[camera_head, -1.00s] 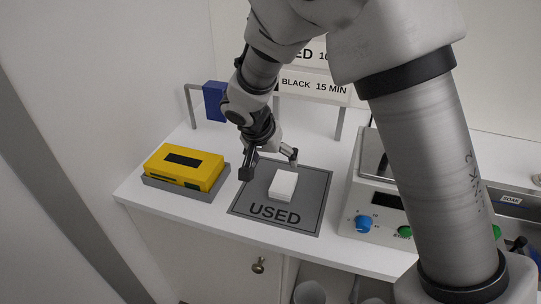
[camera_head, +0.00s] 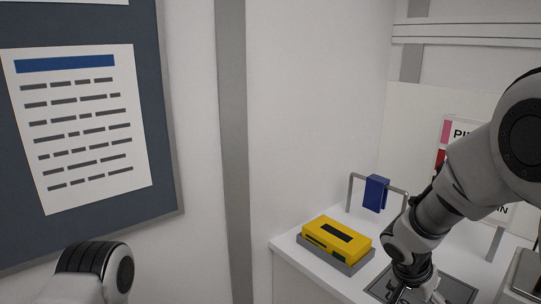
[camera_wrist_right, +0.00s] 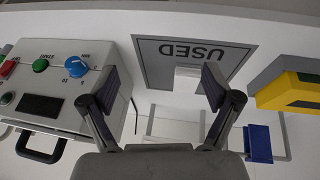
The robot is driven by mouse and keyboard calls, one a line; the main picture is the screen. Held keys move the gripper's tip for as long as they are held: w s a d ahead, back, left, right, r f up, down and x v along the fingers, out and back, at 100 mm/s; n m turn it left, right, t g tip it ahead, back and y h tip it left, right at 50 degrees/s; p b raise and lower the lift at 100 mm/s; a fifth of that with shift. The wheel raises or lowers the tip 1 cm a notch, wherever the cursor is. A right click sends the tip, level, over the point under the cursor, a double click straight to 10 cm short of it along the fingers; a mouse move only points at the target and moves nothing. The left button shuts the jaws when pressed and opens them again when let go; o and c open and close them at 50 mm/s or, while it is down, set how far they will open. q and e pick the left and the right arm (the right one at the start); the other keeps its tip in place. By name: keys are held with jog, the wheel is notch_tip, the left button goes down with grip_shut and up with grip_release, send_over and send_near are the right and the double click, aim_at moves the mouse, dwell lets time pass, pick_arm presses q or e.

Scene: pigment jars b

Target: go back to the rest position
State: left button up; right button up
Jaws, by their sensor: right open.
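My right arm (camera_head: 440,205) reaches down from the right edge of the head view, and its gripper is cut off by the bottom edge. In the right wrist view my right gripper (camera_wrist_right: 160,90) is open, its two fingers wide apart with nothing held between them. A white block (camera_wrist_right: 187,76) lies on the grey USED mat (camera_wrist_right: 155,66), apart from the fingers and partly covered by the right-hand one in the picture. The mat also shows in the head view (camera_head: 455,291), mostly hidden by my arm. My left gripper is not seen; only a rounded arm part shows at the bottom left.
A yellow box (camera_head: 335,237) sits on a grey base (camera_head: 352,267) at the counter's left end. A blue item (camera_head: 375,193) hangs on a metal rail behind it. A device with knobs (camera_wrist_right: 60,90) stands beside the mat. A notice board (camera_head: 165,130) is on the left wall.

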jog(key=s+f+g, duration=0.2)
jog(key=s+f, duration=0.1)
jog(key=f, duration=0.6)
jog(key=s+a+f+n+g+y, duration=0.2)
jog(key=s+a+f+y, duration=0.1)
jog(key=s+f, duration=0.95)
jog(key=s+a+f+n+g+y, duration=0.1)
jog(key=s+a+f+n+y, duration=0.15)
jog(key=s+f, duration=0.95)
jog(key=r+n+t, duration=0.1)
jog(key=w+r+n+t, duration=0.1)
jog(key=r+n+t+h, duration=0.1)
jog(key=shift+w+d+r+n, duration=0.15)
jog(key=shift+w+d+n, duration=0.15)
jog(key=shift+d+n, duration=0.1)
